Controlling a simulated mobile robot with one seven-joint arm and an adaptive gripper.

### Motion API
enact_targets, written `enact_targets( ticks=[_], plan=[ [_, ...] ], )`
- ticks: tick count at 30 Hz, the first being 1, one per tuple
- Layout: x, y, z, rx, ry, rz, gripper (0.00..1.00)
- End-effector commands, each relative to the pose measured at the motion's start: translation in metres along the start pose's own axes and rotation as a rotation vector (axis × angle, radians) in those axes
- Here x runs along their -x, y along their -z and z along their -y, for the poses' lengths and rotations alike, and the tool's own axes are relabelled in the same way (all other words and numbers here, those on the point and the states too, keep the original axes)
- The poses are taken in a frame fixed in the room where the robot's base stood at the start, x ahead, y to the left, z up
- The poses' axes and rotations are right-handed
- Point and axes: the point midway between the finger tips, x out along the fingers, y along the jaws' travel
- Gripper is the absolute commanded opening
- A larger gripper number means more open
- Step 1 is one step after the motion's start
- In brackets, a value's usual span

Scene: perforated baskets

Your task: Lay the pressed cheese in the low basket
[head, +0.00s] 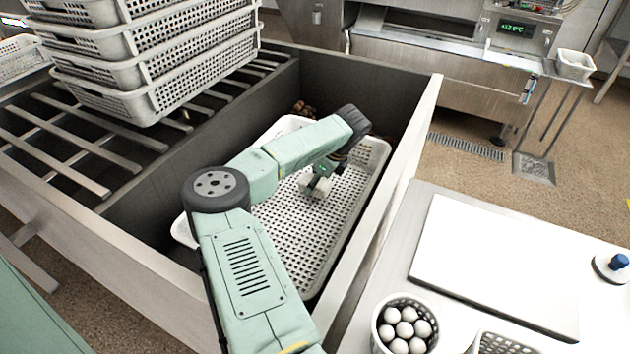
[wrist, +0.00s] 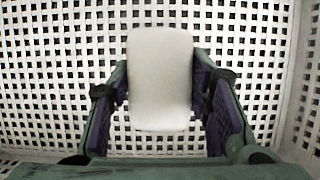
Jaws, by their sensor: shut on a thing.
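The pressed cheese (wrist: 160,75) is a pale block with rounded corners, seen in the wrist view between the two fingers. My gripper (wrist: 161,95) is shut on it, with a finger against each side. The low basket (head: 330,215) is a white perforated tray inside the dark-walled bin. In the head view my gripper (head: 317,188) is inside the outline of the basket, near its middle. Perforated floor shows all around the cheese in the wrist view. I cannot tell whether the cheese touches the floor. My arm covers the basket's left part in the head view.
Stacked perforated baskets (head: 150,60) stand on slats at the upper left. The bin's right wall (head: 415,130) rises beside the low basket. Brown round things (head: 303,108) lie behind it. A white board (head: 500,265) and a container of white balls (head: 404,325) are at the lower right.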

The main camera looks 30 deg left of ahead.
Motion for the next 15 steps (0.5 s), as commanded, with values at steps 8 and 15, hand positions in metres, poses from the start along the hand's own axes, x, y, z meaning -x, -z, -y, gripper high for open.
enact_targets(
  ticks=[8, 15],
  plan=[
    [-0.007, 0.003, 0.0, 0.0, 0.0, 0.0, 0.06],
    [-0.011, 0.004, 0.0, 0.0, 0.0, 0.0, 0.06]
  ],
)
